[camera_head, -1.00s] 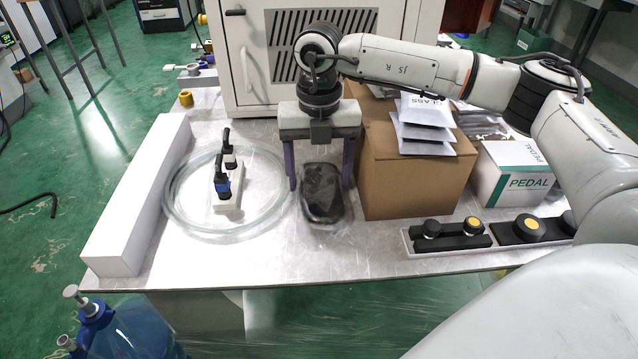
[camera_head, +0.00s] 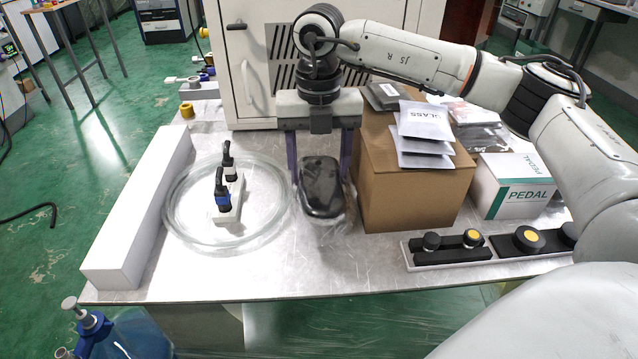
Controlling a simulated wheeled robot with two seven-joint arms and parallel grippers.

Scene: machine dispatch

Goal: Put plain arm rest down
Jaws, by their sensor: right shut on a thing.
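The plain arm rest (camera_head: 322,188) is a dark, rounded, elongated pad that looks wrapped in clear plastic. It shows between the fingers of my right gripper (camera_head: 320,176), beside the cardboard box. The right gripper points down and is shut on the arm rest, with one purple finger on each side. The arm rest is over the metal table (camera_head: 330,265); I cannot tell whether its underside touches the surface. My left gripper is not in view.
A cardboard box (camera_head: 410,205) with grey packets on top stands close to the right. A clear coiled hose (camera_head: 180,225) around black-topped fittings lies to the left, beside a long white box (camera_head: 135,225). A cabinet (camera_head: 255,90) stands behind.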

